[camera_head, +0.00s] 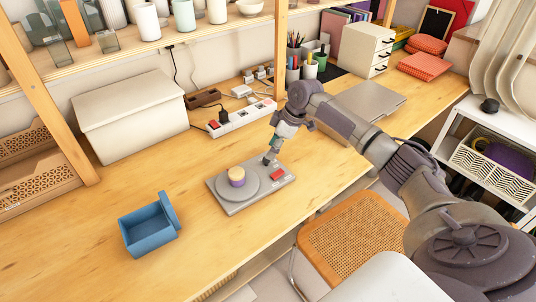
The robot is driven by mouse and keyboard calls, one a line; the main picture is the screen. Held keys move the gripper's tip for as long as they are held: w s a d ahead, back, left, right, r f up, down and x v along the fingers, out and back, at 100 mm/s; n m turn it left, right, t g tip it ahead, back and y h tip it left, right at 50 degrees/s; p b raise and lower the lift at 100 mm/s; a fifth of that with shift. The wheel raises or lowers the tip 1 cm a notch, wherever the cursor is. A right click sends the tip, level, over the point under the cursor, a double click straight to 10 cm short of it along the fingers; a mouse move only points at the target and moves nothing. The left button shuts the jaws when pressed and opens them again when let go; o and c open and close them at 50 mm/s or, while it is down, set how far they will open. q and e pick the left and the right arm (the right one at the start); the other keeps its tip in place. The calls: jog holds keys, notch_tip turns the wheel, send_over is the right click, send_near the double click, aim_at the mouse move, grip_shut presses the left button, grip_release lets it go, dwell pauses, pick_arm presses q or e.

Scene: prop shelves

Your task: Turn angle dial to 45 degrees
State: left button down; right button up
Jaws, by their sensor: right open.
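A grey flat device (222,201) lies on the wooden desk. It carries a round grey disc (240,195) with a knob (237,174) on it, tan on top and purple around its side. A red button (278,175) is on the right part of the device. My right gripper (270,159) reaches in from the right and hangs above the device's back right edge, to the right of the knob and apart from it. It is open, and nothing shows between its fingers. The dial's angle marks are too small to read. My left gripper is not in view.
A blue open box (150,238) stands at the front left. A white lidded box (132,115) and a power strip (240,117) are behind. A grey laptop (366,101) lies to the right, near my right arm. A cane-seat chair (352,238) stands before the desk.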

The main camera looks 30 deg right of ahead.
aim_at(266, 161)
jog(key=x, duration=0.3)
jog(key=shift+a+f, duration=0.1)
jog(key=shift+f, duration=0.15)
jog(key=shift+w+a+f, duration=0.1)
jog(key=shift+w+f, duration=0.05)
jog(key=shift+f, duration=0.15)
jog(key=shift+c, duration=0.4)
grip_shut()
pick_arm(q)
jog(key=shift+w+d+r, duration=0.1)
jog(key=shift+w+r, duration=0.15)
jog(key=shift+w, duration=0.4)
